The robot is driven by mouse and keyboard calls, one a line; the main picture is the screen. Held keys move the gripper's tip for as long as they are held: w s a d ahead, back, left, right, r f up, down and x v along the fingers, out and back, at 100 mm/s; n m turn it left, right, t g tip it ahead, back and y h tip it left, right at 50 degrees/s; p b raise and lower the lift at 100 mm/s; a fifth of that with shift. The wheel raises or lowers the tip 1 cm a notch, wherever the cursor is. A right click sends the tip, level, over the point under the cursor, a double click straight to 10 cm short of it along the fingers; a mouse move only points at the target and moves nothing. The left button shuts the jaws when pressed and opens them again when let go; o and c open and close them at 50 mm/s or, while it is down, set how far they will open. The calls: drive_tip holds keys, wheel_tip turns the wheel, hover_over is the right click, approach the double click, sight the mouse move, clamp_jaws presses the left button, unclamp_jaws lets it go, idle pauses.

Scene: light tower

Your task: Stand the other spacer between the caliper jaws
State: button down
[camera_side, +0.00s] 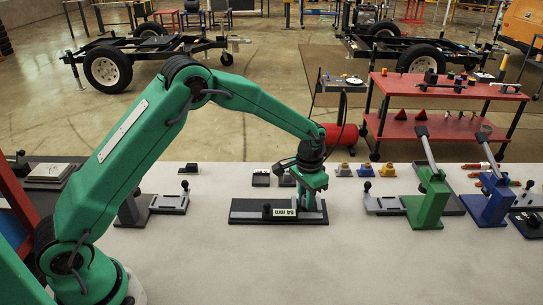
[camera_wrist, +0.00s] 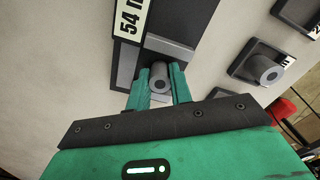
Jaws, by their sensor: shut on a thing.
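My gripper (camera_side: 312,197) is at the right end of the dark caliper (camera_side: 245,215), which has a "54 mm" label (camera_side: 284,213). In the wrist view, the two green fingers of my gripper (camera_wrist: 161,75) are shut on a grey round spacer (camera_wrist: 160,80) with a dark hole in its end. A grey block of the caliper (camera_wrist: 167,46) is right beside the spacer; I cannot tell whether they touch. In the side view my gripper hides the spacer and part of the caliper.
Behind the caliper is a dark holder (camera_side: 261,178). In the wrist view another grey round piece (camera_wrist: 262,68) sits in a dark holder at right.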

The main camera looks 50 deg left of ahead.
drive_tip(key=shift+f, duration=0.2)
drive_tip(key=c, duration=1.5)
unclamp_jaws()
drive_tip(key=shift+c, duration=0.2)
drive_tip(key=shift+r, duration=0.2)
wheel_tip(320, 180, up, 12)
